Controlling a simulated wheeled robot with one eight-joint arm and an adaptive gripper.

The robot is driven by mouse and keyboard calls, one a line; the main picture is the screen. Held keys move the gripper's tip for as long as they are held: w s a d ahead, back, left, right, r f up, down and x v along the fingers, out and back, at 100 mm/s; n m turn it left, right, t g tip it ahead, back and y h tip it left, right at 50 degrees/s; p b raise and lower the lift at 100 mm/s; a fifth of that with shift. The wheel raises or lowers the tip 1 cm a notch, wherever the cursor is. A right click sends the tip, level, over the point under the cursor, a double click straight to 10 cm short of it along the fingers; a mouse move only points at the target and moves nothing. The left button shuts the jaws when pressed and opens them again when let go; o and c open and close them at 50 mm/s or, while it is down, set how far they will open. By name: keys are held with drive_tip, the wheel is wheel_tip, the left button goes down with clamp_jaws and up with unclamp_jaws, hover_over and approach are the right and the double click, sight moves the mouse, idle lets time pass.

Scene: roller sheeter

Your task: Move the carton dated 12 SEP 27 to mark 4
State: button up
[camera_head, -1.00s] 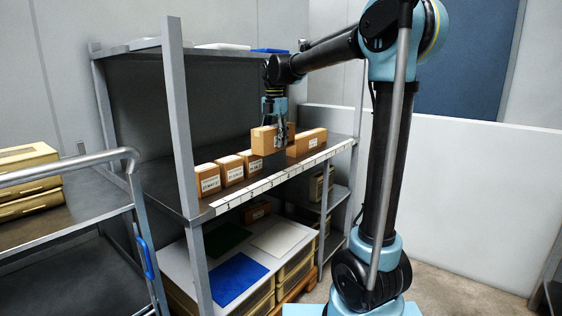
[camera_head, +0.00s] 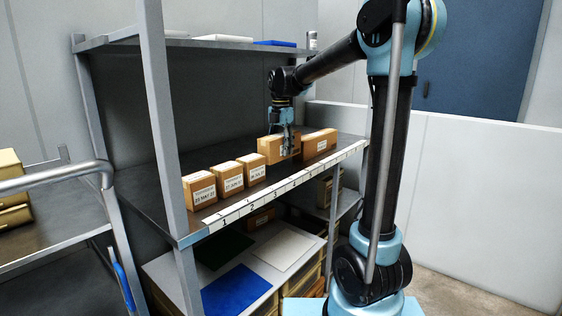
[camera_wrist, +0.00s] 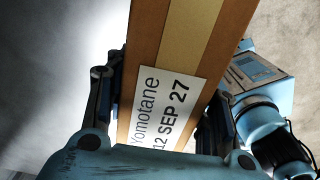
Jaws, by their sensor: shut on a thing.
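My gripper (camera_head: 289,143) points down over the upper shelf and is shut on a brown carton (camera_head: 268,149). The wrist view shows that carton (camera_wrist: 145,55) between the two fingers, with a white label reading "Yomotane 12 SEP 27". In the head view the held carton is just left of another carton. I cannot tell whether its underside touches the shelf. A white strip (camera_head: 262,199) with numbered marks runs along the shelf's front edge.
Three small labelled cartons (camera_head: 228,177) stand in a row on the shelf's left part. A longer carton (camera_head: 319,142) stands right of the held one. A grey shelf post (camera_head: 160,120) rises at the left front. A trolley (camera_head: 60,245) stands at the left.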

sight(281, 157)
drive_tip(key=shift+f, duration=2.35)
drive_tip(key=o, duration=1.3)
drive_tip(key=shift+s, duration=0.1)
drive_tip(key=shift+r, duration=0.1)
